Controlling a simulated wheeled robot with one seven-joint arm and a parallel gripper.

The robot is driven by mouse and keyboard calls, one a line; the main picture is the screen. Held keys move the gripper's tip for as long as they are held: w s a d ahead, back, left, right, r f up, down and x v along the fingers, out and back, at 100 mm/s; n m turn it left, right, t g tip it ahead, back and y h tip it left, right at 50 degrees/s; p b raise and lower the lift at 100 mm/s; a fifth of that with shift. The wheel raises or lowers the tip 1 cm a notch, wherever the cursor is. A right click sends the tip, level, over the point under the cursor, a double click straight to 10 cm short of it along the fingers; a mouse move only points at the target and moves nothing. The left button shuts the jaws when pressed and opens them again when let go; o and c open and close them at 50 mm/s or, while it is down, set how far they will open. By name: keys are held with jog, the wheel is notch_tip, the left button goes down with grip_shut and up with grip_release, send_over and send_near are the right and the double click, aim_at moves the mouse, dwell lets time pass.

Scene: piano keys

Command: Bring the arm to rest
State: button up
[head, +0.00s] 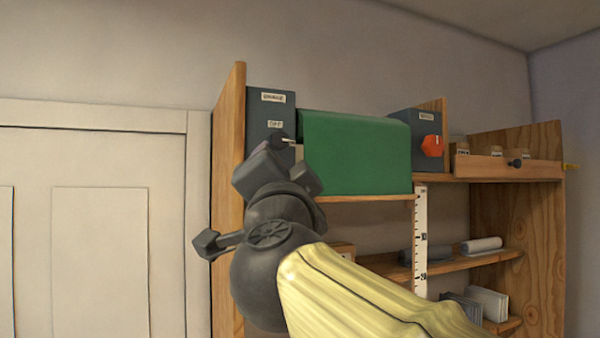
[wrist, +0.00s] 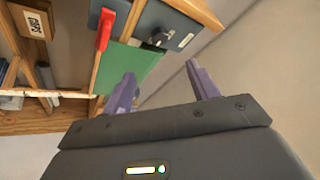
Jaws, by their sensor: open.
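My gripper (wrist: 162,80) is open in the wrist view, its two purple fingers spread with nothing between them. In the head view my dark wrist is raised in front of the left side of the shelf unit, and the fingertips cannot be made out clearly. It overlaps the lower part of a blue-grey box (head: 262,105) with white labels and a dark knob (head: 283,141). A dark knob on a panel (wrist: 156,38) also shows beyond the fingers in the wrist view. I cannot tell the exact gap between my gripper and the box.
A green cover (head: 356,152) hangs beside the box. Right of it is another box with an orange-red knob (head: 432,146). A wooden drawer (head: 505,168), a white ruler (head: 420,235) and lower shelves stand further right. A pale door (head: 95,255) is at left.

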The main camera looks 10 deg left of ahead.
jog(key=shift+s+d+f, duration=0.1)
jog(key=shift+s+f, duration=0.25)
jog(key=shift+s, duration=0.15)
jog(key=shift+w, duration=0.1)
jog(key=w+f+n+g+y+b, duration=0.1)
jog(key=w+f+n+g+b, duration=0.2)
jog(key=f, duration=0.6)
jog(key=w+f+n+g, duration=0.1)
jog(key=w+f+n, duration=0.1)
jog(key=w+f, duration=0.5)
jog(key=d+f+n+g+h+b, duration=0.1)
jog(key=d+f+g+b, duration=0.2)
jog(key=f, duration=1)
jog(key=d+f+n+g+h, duration=0.15)
jog(key=d+f, duration=0.45)
jog(key=f, duration=0.7)
jog(key=s+d+f+g+h+b, duration=0.1)
jog(key=s+d+f+g, duration=0.2)
jog(key=f, duration=0.7)
jog(key=s+d+f+g+h+b, duration=0.1)
jog(key=s+d+f+g+b, duration=0.1)
jog(key=s+d+f+g, duration=0.2)
jog(key=s+d+f+g+h+b, duration=0.1)
jog(key=s+d+f+g, duration=0.3)
jog(key=s+d+f, duration=0.5)
notch_tip(320, 180, down, 7)
jog(key=shift+s+r, duration=0.1)
jog(key=shift+s, duration=0.3)
